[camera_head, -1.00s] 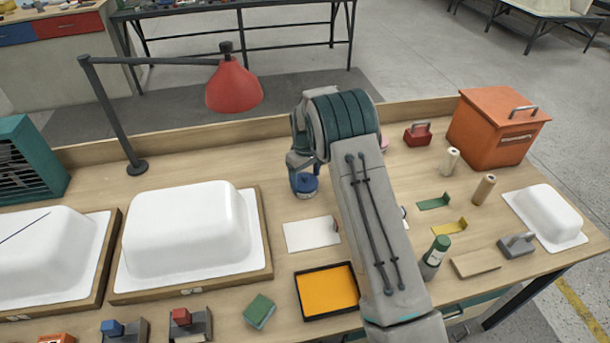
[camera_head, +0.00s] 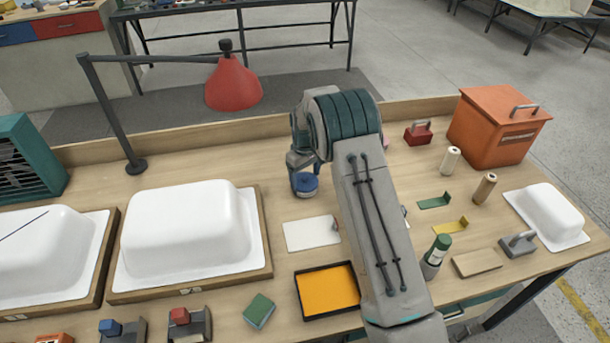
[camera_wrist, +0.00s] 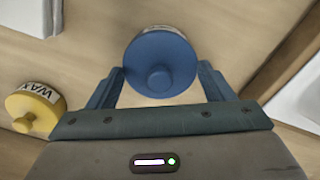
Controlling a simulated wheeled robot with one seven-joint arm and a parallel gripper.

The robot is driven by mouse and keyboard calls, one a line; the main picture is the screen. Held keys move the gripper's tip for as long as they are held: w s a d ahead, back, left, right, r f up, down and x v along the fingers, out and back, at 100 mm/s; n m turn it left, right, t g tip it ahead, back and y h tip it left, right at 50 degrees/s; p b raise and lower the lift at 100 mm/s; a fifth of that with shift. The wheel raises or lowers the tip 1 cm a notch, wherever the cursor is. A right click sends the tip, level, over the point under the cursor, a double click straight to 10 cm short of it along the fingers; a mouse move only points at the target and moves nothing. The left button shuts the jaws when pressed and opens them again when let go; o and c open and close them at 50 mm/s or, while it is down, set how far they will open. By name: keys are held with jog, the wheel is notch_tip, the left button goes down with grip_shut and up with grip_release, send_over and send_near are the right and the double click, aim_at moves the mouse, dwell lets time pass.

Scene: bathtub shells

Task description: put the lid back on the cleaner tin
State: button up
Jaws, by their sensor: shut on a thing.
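A round blue lid (camera_wrist: 160,52) with a centre knob shows between the fingers of my gripper (camera_wrist: 161,70) in the wrist view. My gripper is shut on the lid from both sides. A strip of white label (camera_wrist: 154,29) shows just past the lid's far edge, on the tin below; the rest of the tin is hidden by the lid. In the head view the blue lid (camera_head: 305,185) is below my gripper, left of my forearm. I cannot tell whether the lid sits fully on the tin.
A yellow-lidded tin marked WAX (camera_wrist: 34,108) stands to the left in the wrist view. In the head view, a white sheet (camera_head: 311,233) lies nearer, a red lamp (camera_head: 233,84) hangs behind left, and a white tub shell (camera_head: 188,228) stands left.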

dwell(0.4)
jog(key=o, duration=1.1)
jog(key=shift+c, duration=0.2)
jog(key=shift+r+p, duration=1.6)
jog(key=shift+r, duration=1.9)
grip_shut()
jog(key=shift+f, duration=0.25)
